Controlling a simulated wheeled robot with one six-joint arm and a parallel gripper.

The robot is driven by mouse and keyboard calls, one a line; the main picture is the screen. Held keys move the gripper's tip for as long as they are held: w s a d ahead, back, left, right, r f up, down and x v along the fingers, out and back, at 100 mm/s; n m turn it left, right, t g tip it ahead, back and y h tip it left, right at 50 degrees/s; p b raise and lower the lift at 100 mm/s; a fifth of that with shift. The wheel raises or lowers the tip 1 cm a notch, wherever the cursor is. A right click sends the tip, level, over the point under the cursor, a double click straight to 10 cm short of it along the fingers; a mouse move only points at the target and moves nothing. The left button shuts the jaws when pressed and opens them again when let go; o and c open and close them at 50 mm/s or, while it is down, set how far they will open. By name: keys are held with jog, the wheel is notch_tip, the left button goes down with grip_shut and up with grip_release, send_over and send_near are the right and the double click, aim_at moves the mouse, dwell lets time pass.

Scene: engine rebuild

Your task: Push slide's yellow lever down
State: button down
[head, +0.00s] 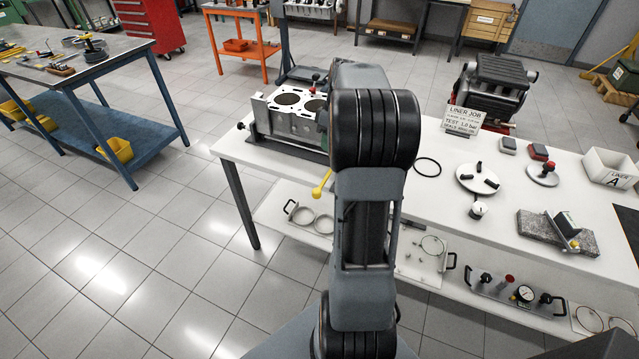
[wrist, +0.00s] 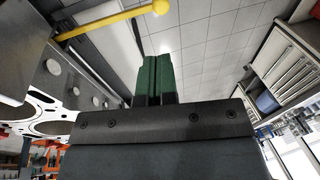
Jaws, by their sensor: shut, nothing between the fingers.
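The yellow lever (head: 322,184) sticks out from the front of the white bench, beside my arm in the head view. In the wrist view its yellow rod (wrist: 105,22) slopes across the upper left and ends in a round knob (wrist: 160,7) at the top edge. My gripper (wrist: 157,62) has green fingers pressed together with nothing between them. The fingertips point toward the knob, with a visible gap in the picture; the true distance is unclear. The slide that bears the lever is mostly hidden.
A grey engine block (head: 290,122) stands on the white bench (head: 425,195) just left of my arm, and close on the left in the wrist view (wrist: 28,118). A lower shelf holds plates and rings (head: 302,217). Open tiled floor (head: 150,230) lies left.

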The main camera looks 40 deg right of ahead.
aim_at(318, 190)
jog(key=shift+f, duration=0.15)
jog(key=x, duration=1.3)
jog(key=shift+a+f, duration=0.15)
jog(key=shift+f, duration=0.2)
